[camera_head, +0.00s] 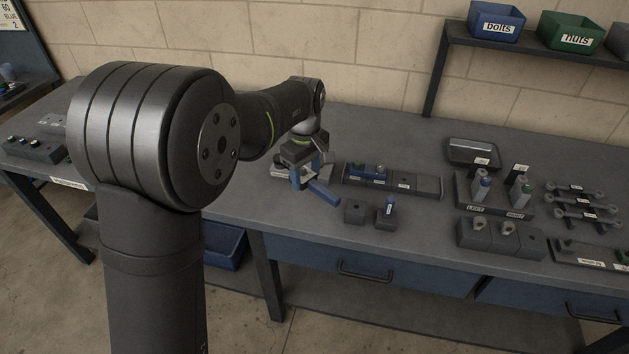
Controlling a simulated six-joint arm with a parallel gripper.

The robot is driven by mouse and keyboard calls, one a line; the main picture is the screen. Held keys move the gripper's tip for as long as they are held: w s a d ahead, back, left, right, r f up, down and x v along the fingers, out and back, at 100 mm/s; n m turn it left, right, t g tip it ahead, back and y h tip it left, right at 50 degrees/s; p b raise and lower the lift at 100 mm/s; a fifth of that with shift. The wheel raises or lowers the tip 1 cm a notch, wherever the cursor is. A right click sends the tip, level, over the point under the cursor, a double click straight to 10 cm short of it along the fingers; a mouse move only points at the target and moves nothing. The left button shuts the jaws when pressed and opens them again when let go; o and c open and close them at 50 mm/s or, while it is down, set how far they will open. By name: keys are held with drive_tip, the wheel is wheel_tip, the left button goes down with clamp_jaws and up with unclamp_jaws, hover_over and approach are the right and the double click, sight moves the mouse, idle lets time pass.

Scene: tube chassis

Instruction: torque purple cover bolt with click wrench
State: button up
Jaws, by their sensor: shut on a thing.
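My gripper (304,168) is at the left-middle of the bench, pointing down, left of the long dark rack. It is shut on a blue-handled tool (322,193), which looks like the click wrench; the handle sticks out to the lower right. The tool's head and whatever lies under the gripper are mostly hidden by the fingers. I cannot make out a purple cover or its bolt at this size.
A long dark rack (428,188) with a blue piece is right of my gripper. Two small blocks (355,212) stand in front, one bearing an upright blue tool (389,207). Labelled holders (497,201), a tray (473,151) and wrenches (578,203) fill the right side.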

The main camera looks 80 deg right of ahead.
sight(277, 157)
drive_tip(key=w+d+m, duration=0.1)
drive_tip(key=w+m, duration=0.1)
drive_tip(key=m, duration=0.1)
drive_tip(key=w+d+f+m, duration=0.1)
drive_tip(key=w+d+m, duration=0.1)
drive_tip(key=w+m, duration=0.1)
drive_tip(key=w+d+m, duration=0.2)
drive_tip(key=w+m, duration=0.1)
drive_tip(key=shift+w+d+f+m, duration=0.15)
drive_tip(key=shift+w+f+m, duration=0.1)
drive_tip(key=shift+m, duration=0.15)
drive_tip(key=shift+w+d+f+m, duration=0.1)
drive_tip(key=shift+w+d+m, duration=0.15)
drive_tip(key=shift+w+m, duration=0.3)
drive_tip(key=shift+s+f, duration=0.1)
drive_tip(key=shift+f, duration=1.4)
drive_tip(key=shift+f, duration=0.4)
drive_tip(key=shift+f, duration=0.6)
drive_tip(key=o, duration=1.4)
drive_tip(key=shift+o, duration=0.2)
